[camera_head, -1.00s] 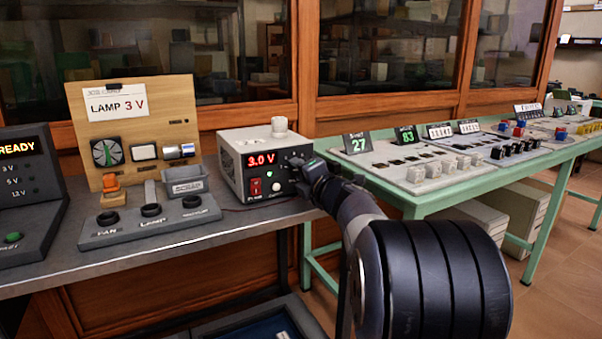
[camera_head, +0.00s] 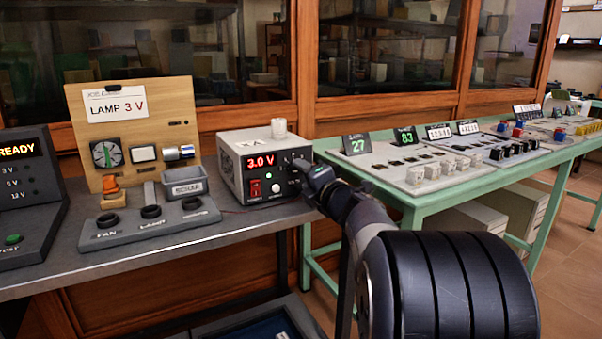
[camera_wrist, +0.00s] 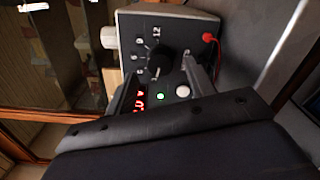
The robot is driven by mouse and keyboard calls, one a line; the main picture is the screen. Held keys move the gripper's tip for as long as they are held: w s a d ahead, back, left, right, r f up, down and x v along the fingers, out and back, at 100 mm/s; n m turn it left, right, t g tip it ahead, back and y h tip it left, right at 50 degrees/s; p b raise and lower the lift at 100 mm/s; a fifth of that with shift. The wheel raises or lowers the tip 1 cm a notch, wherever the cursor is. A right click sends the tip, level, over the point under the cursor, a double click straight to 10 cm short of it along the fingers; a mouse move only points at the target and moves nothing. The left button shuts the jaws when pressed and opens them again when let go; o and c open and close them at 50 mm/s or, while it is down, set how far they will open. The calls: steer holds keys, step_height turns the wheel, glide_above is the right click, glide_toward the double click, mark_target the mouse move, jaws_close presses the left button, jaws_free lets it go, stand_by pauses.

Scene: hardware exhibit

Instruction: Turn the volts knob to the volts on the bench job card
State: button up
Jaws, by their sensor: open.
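The job card (camera_head: 114,103) on the wooden board reads "LAMP 3 V". The grey power supply (camera_head: 230,180) stands on the bench, and its red display (camera_head: 260,161) reads 3.0 V. The black volts knob (camera_wrist: 161,61) shows in the wrist view, with numbers such as 12 around it. My gripper (camera_wrist: 165,75) is open, with one finger on each side of the knob; I cannot tell whether they touch it. In the head view my gripper (camera_head: 308,172) is in front of the supply's right side and hides part of the knob.
A dark READY panel (camera_head: 30,195) stands far left. A green table (camera_head: 420,200) with instruments stands right. A red plug (camera_wrist: 208,38) is beside the knob.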

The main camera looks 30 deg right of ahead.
mark_target(298, 171)
steer(key=s+p, duration=0.1)
steer(key=s, duration=0.7)
steer(key=shift+w+d, duration=0.1)
steer(key=w+b, duration=0.1)
steer(key=w, duration=0.8)
steer(key=shift+w+f+b, duration=0.1)
steer(key=shift+w+b, duration=0.2)
steer(key=shift+w, duration=0.1)
steer(key=shift+w+a, duration=0.2)
steer(key=shift+w, duration=0.3)
steer(key=shift+s, duration=0.1)
